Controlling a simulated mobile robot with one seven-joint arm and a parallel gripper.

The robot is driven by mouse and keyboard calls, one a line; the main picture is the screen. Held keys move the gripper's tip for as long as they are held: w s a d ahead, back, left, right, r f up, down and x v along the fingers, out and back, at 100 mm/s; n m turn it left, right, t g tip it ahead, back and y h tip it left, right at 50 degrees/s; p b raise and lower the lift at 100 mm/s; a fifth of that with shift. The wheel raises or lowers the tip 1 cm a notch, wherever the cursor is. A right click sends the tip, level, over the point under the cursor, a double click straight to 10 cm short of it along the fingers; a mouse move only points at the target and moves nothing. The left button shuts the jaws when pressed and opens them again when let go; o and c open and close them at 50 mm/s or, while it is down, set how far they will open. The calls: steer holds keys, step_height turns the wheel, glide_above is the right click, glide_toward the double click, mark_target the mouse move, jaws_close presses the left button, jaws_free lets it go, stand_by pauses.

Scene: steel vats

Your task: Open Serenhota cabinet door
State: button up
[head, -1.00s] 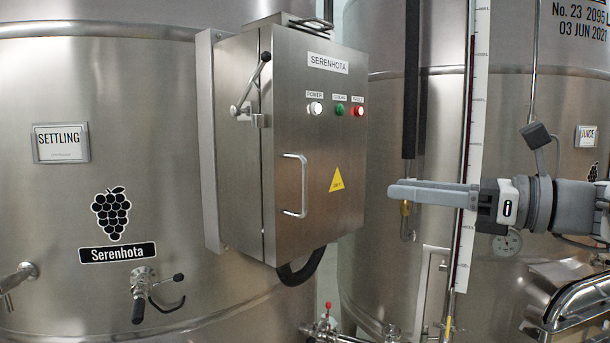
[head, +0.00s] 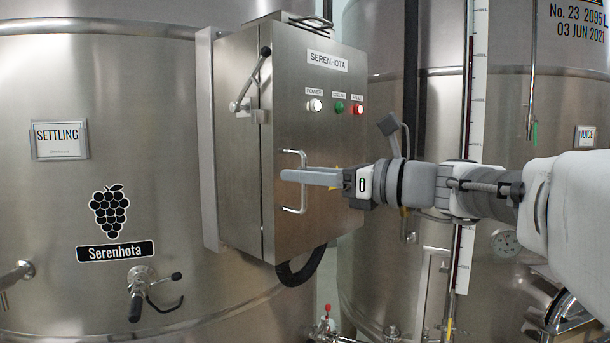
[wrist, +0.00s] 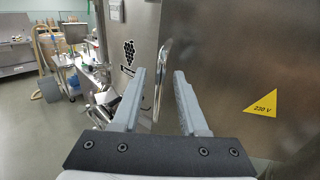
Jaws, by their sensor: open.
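The Serenhota cabinet (head: 330,130) is a steel box on the left vat, with its door shut. A vertical bar handle (head: 303,203) sits on the left part of the door front. My gripper (head: 284,176) reaches in from the right, level with the handle, and its fingers overlap the handle in the head view. In the wrist view, the handle (wrist: 161,75) stands ahead between the open fingers (wrist: 160,85), closer to the left one. Whether the fingers touch the handle is unclear. A yellow 230 V triangle (wrist: 261,103) lies right of the fingers.
A lever (head: 252,80) is on the cabinet's left side. Power, green and red buttons (head: 340,107) sit above the handle. A black hose (head: 302,268) hangs below. Left of the cabinet is the Settling vat (head: 110,110) with a valve (head: 143,285). A cart (wrist: 85,75) stands farther off.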

steer(key=shift+w+a, duration=0.1)
steer(key=shift+a, duration=0.1)
jaws_close()
stand_by(1.4)
